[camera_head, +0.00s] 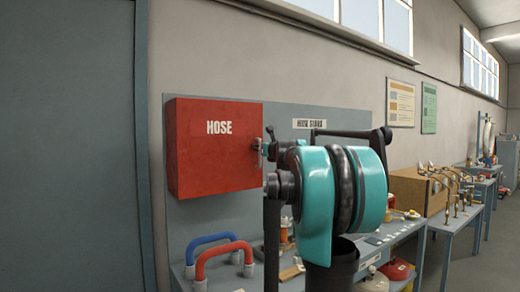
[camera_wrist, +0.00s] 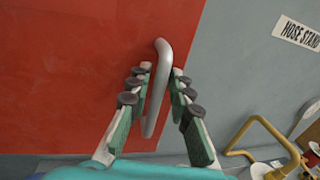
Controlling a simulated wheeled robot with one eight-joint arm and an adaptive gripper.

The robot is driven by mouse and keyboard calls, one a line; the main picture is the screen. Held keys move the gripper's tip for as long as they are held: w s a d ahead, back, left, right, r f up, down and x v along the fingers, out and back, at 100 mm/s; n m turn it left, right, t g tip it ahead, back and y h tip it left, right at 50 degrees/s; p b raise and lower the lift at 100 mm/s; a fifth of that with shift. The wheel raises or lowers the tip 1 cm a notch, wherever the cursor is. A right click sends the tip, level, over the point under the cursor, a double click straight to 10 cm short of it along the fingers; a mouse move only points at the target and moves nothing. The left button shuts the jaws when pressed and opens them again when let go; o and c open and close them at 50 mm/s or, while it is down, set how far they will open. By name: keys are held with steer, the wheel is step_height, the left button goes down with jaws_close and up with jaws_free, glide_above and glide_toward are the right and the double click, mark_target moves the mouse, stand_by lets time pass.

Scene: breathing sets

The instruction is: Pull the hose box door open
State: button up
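The red hose box (camera_head: 215,148), lettered HOSE, is mounted on a grey wall panel, and its door looks closed. Its red door face fills the left of the wrist view (camera_wrist: 60,70). A grey vertical bar handle (camera_wrist: 161,62) stands near the door's right edge. My gripper (camera_wrist: 160,72) has one finger on each side of the handle. The fingers are apart, with narrow gaps to the bar, so I see no firm grip. In the head view my teal and black arm covers the area right of the box, and the gripper shows only partly by the handle (camera_head: 259,146).
A workbench (camera_head: 405,232) runs below the box, with blue (camera_head: 213,238) and red (camera_head: 222,251) curved handles at its left end. A cardboard box (camera_head: 412,190) and brass fittings stand farther right. A HOSE STAND label (camera_wrist: 300,33) is right of the door.

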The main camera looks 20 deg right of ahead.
jaws_close()
stand_by(0.4)
